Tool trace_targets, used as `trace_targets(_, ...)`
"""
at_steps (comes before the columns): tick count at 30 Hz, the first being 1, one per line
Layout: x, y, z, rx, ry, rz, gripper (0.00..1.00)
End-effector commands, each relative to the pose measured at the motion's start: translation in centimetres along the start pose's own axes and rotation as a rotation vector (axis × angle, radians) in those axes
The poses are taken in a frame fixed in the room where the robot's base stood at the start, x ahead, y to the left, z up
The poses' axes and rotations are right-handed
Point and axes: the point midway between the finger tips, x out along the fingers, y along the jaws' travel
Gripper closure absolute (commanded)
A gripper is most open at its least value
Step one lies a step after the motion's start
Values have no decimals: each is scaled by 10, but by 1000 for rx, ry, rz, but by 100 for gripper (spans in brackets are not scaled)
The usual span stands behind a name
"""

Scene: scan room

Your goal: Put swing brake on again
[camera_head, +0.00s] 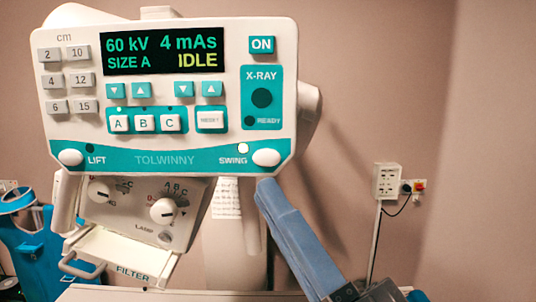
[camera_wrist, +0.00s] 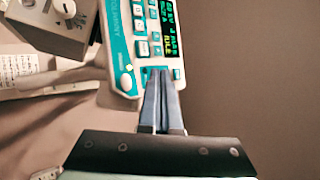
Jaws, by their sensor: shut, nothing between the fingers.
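The control panel (camera_head: 215,160) of the x-ray unit has a white SWING button (camera_head: 266,158) at its lower right, beside the word SWING. In the wrist view, the fingertips (camera_wrist: 160,72) overlap the panel's edge, to the right of the SWING button (camera_wrist: 126,82).
The LIFT button (camera_head: 71,157) is at the panel's lower left, with an unlit-looking lamp (camera_head: 90,148). The display (camera_head: 162,52) reads 60 kV, 4 mAs, SIZE A, IDLE. Below hangs the tube housing with knobs (camera_head: 163,210) and a filter tray (camera_head: 120,255). A wall socket (camera_head: 387,181) is at right.

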Motion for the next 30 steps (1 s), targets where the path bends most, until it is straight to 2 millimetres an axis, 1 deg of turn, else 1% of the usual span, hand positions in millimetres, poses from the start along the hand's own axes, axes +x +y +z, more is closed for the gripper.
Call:
trace_targets(5, 7, 4, -5, -2, -1, -1, 100)
trace_targets(15, 40, 28, -28, -1, -2, 0, 100)
trace_targets(21, 54, 40, -39, -3, -1, -1, 100)
trace_targets(25, 60, 43, -43, -2, -1, -1, 100)
trace_targets(30, 62, 44, -45, -2, 0, 0, 100)
